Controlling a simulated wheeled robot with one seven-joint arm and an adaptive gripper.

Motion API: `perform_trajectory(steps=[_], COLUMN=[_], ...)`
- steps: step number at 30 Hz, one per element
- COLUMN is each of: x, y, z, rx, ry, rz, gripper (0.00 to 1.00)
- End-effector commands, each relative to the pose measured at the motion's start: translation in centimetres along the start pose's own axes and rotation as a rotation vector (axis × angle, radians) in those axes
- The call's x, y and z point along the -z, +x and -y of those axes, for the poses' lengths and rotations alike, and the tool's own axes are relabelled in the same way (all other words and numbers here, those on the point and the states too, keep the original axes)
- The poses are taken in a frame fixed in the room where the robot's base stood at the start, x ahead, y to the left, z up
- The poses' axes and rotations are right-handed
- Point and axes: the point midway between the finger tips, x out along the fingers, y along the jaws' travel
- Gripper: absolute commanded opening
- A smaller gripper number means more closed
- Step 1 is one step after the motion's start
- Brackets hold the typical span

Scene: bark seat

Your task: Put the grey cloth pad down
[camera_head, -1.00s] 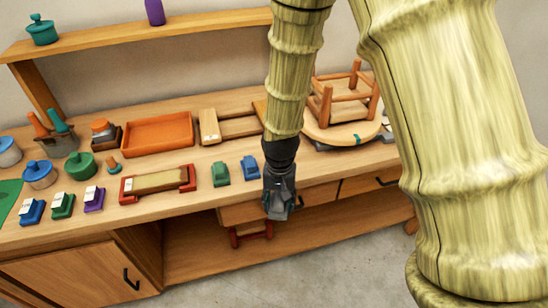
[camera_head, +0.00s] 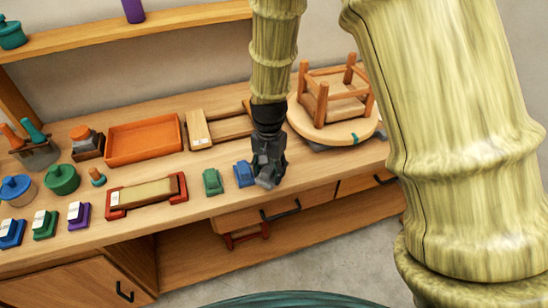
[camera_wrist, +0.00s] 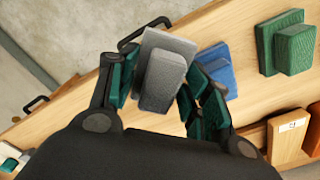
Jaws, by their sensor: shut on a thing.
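The grey cloth pad (camera_wrist: 165,75) is a small block on a wider flat base, between the two green-lined fingers of my gripper (camera_head: 267,172) in the wrist view. My gripper is shut on it. In the head view my gripper points down over the front edge of the wooden bench (camera_head: 210,210), right beside a blue pad (camera_head: 243,174). The grey pad is hard to tell apart from the dark fingers there. I cannot tell whether it touches the bench top. The blue pad also shows just behind the grey one in the wrist view (camera_wrist: 216,66).
A green pad (camera_head: 212,182) stands left of the blue one. Left of it lies a red-ended sanding block (camera_head: 147,194), with an orange tray (camera_head: 145,140) behind. Drawer handles (camera_head: 281,210) project below the edge.

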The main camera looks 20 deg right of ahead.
Motion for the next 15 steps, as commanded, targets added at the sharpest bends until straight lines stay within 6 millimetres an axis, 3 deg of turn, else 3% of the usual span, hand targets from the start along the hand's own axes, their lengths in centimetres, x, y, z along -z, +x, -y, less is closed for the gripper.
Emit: perform_trajectory(steps=[9,15], x=[5.8,7.0], y=[0.4,0.6], z=[1.6,1.9], rx=[0.000,0.000], ry=[0.001,-0.001], rz=[0.000,-0.001], gripper=[0.23,0.23])
